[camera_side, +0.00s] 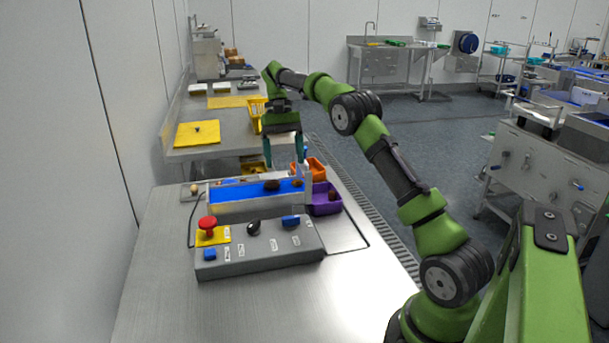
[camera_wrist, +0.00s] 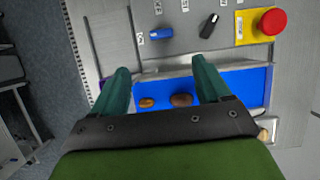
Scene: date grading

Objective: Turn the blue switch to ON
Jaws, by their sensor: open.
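A grey control box (camera_side: 262,258) on the steel table carries a blue switch (camera_side: 291,221) at its right. The switch also shows in the wrist view (camera_wrist: 161,34), between small white labels too small to read. A second blue knob (camera_side: 209,254) is at the box's front left corner. My gripper (camera_side: 284,152) is open, pointing down above the far side of the blue belt, behind the box and apart from the switch. In the wrist view its two green fingers (camera_wrist: 160,70) are spread with nothing held between them.
A black knob (camera_side: 254,228) and a red mushroom button (camera_side: 207,224) on yellow share the box. The blue belt (camera_side: 228,193) carries dark dates (camera_side: 271,185). A purple bin (camera_side: 325,209) and an orange bin (camera_side: 318,168) stand right of it. The front table is clear.

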